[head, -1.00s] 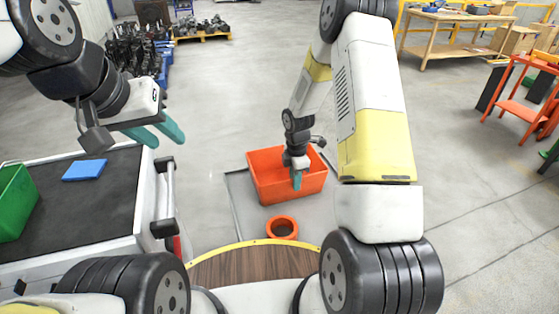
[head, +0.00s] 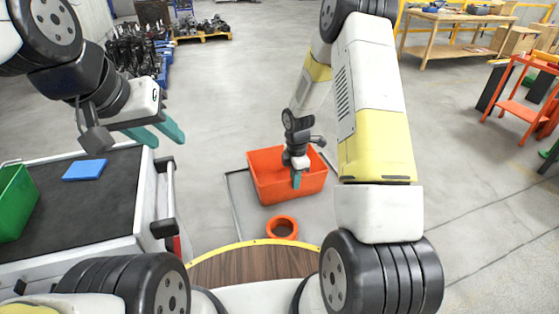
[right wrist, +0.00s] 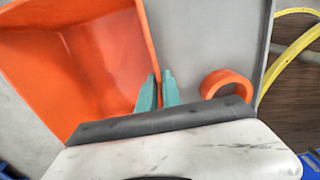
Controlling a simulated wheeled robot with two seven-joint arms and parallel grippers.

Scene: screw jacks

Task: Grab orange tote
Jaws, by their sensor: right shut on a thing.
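The orange tote (head: 270,189) is an open-topped box on a grey platform low in front of me, and it looks empty. My right gripper (head: 297,180) reaches down to its near wall. In the right wrist view the tote (right wrist: 108,65) fills the upper left, and the right gripper's teal fingers (right wrist: 159,88) are closed on its wall, one finger inside and one outside. My left gripper (head: 163,134) is open and empty above the cart at the left, far from the tote.
An orange ring (head: 282,227) lies on the platform just in front of the tote and also shows in the right wrist view (right wrist: 226,84). A cart (head: 100,210) with a blue block (head: 84,170) and a green bin (head: 14,203) stands at the left. Open floor lies beyond.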

